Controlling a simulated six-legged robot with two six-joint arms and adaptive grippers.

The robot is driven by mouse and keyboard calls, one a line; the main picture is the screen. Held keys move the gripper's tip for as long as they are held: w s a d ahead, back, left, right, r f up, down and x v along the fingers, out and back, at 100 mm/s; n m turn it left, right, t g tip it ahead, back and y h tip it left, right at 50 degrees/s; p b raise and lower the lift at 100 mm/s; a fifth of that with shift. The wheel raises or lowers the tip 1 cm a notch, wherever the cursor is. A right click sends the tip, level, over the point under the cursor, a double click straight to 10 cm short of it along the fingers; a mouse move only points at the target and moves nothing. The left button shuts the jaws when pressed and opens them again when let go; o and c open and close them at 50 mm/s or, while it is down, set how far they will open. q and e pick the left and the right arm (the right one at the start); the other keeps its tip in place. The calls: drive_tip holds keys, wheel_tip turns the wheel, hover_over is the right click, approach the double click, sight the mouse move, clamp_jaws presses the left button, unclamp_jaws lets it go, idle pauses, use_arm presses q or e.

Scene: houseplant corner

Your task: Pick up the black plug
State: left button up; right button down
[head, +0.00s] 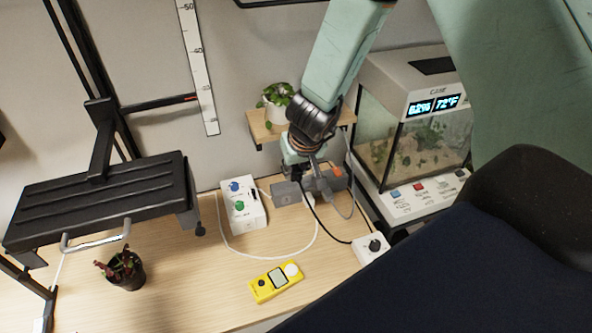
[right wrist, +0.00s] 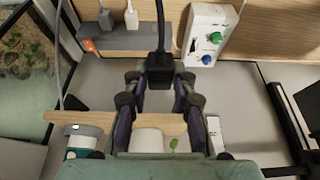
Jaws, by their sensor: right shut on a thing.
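The black plug (right wrist: 160,70) is a small dark block with a black cable rising from it in the right wrist view. My right gripper (right wrist: 158,78) is shut on it, with one finger on each side. In the head view my right gripper (head: 301,170) reaches down from above, over the grey power strip (head: 288,194). The plug is mostly hidden there by the gripper, and its black cable curves down to a white box with a black knob (head: 370,248). My left gripper is not in view.
A white box with blue and green knobs (head: 241,210) stands left of the strip. A terrarium (head: 415,130) stands to the right. A small shelf (head: 262,130) carries a potted plant behind the gripper. A yellow meter (head: 275,283) lies in front.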

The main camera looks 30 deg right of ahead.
sight(295, 171)
wheel_tip(295, 171, up, 3)
drive_tip(key=shift+p, duration=0.8)
drive_tip(key=shift+r, duration=1)
